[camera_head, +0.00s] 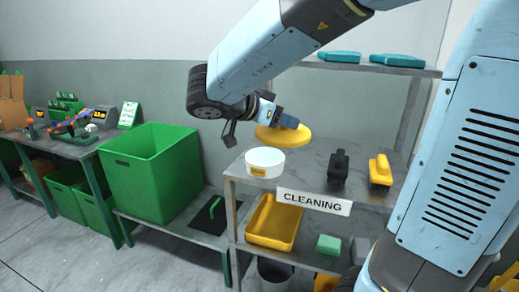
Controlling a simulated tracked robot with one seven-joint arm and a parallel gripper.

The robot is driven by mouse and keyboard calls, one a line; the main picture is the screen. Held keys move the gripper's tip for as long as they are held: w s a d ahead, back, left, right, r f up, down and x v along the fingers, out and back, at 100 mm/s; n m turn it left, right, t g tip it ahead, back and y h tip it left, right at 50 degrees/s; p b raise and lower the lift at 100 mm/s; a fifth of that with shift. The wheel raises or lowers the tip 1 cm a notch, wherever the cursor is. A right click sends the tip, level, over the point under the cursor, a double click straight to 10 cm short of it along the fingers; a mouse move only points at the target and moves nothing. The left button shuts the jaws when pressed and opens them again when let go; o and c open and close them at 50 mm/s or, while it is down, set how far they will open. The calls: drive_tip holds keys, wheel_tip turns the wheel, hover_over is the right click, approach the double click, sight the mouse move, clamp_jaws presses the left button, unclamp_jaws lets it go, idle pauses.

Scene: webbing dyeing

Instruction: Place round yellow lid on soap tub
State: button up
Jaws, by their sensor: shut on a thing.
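The round yellow lid (297,136) is held by my gripper (283,121), which is shut on it. The lid is nearly level and hangs above the grey shelf top, a little up and to the right of the soap tub in the picture. The soap tub (264,163) is a short white cylinder with a yellow label and stands upright near the left front corner of the shelf top. Its top looks uncovered, and the lid appears apart from it. The gripper's fingers are partly hidden at the lid.
On the shelf top (312,170) stand a black item (338,167) and a yellow-handled brush (380,170). A CLEANING sign (314,202) hangs on the front edge. Below are a yellow tray (273,223) and a green block (328,244). A large green bin (150,175) stands left.

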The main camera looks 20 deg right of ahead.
drive_tip(key=shift+w+d+f, duration=0.15)
drive_tip(key=shift+w+d, duration=0.1)
drive_tip(key=shift+w, duration=0.45)
drive_tip(key=w+f, duration=0.3)
drive_tip(key=w, duration=0.1)
drive_tip(key=w+f, duration=0.3)
drive_tip(key=w, duration=0.1)
drive_tip(key=w+f, duration=0.3)
drive_tip(key=w, duration=0.1)
drive_tip(key=shift+w, duration=0.4)
drive_tip(key=shift+w+f, duration=0.3)
drive_tip(key=shift+f, duration=1.55)
drive_tip(key=shift+f, duration=0.15)
drive_tip(key=o, duration=1.2)
